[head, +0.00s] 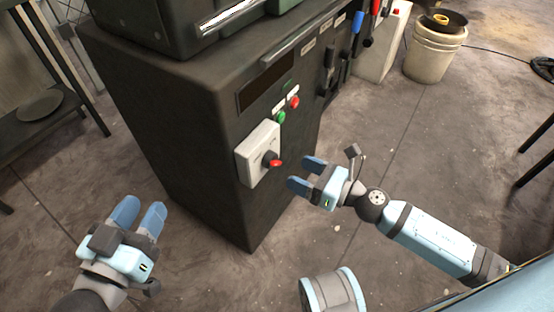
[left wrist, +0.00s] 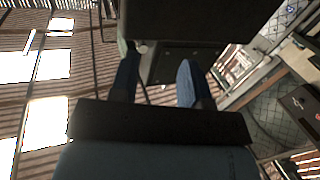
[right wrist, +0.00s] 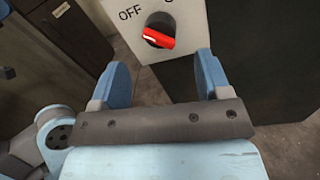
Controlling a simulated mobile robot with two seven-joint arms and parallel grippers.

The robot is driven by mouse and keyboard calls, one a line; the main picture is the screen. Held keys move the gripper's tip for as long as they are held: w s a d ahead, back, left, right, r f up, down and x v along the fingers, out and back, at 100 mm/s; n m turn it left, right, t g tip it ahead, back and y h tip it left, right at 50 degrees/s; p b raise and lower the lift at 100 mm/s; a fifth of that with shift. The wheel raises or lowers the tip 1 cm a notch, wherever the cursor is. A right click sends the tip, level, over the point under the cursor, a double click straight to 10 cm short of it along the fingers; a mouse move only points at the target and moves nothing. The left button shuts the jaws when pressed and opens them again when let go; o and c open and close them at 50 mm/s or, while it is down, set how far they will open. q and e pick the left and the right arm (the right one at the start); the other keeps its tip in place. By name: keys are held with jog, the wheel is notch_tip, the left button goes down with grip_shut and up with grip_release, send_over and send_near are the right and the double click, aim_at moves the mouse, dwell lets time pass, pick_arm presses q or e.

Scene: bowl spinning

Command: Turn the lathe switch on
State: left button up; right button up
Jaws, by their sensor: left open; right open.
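The lathe switch is a rotary knob with a red handle (head: 277,163) on a pale switch box (head: 257,150) on the side of the dark lathe cabinet (head: 190,120). In the right wrist view the red knob (right wrist: 159,38) lies between and beyond the open fingers, with "OFF" printed at its left; the other label is cut off. My right gripper (head: 302,174) is open and empty, just right of the knob and apart from it. My left gripper (head: 139,214) is open and empty over the floor, left of the cabinet. In the left wrist view its fingers (left wrist: 158,82) show, but no switch.
A green button (head: 281,117) and a red button (head: 294,102) sit above the switch box. Tools with blue and red handles (head: 357,22) hang farther along the cabinet. A white bucket (head: 434,52) stands behind. A dark shelf (head: 35,85) is at left. The floor between is clear.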

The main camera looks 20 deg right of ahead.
aim_at(279, 163)
jog(key=shift+p+x, duration=0.4)
jog(key=shift+x, duration=3.05)
jog(key=c, duration=0.9)
